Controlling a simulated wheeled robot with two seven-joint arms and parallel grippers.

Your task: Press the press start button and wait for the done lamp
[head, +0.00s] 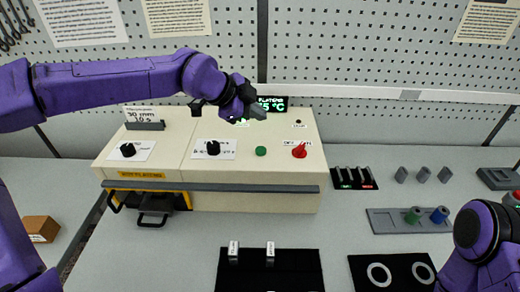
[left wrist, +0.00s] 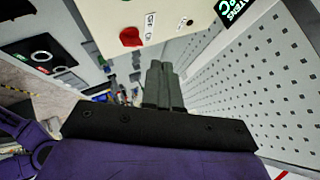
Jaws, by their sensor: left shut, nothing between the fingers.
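The cream press (head: 255,190) stands on the bench against the pegboard. Its round green button (head: 261,151) is on the top panel, left of a red knob (head: 300,150), which also shows in the left wrist view (left wrist: 130,37). A small dark lamp-like spot (head: 298,122) sits behind the knob; I cannot tell if it is lit. A green-lettered display (head: 272,104) is at the back. My left gripper (head: 258,113) is shut and empty, above the panel's rear, in front of the display and apart from the green button. Its closed fingers show in the left wrist view (left wrist: 160,85). My right gripper is out of view.
Two black dials (head: 128,150) (head: 213,148) are on the panel's left. A grey rail (head: 210,188) runs along the press front. Black mats (head: 270,270), a grey tray with green and blue spools (head: 385,228) and small grey parts lie on the bench. A brown block (head: 40,229) is at left.

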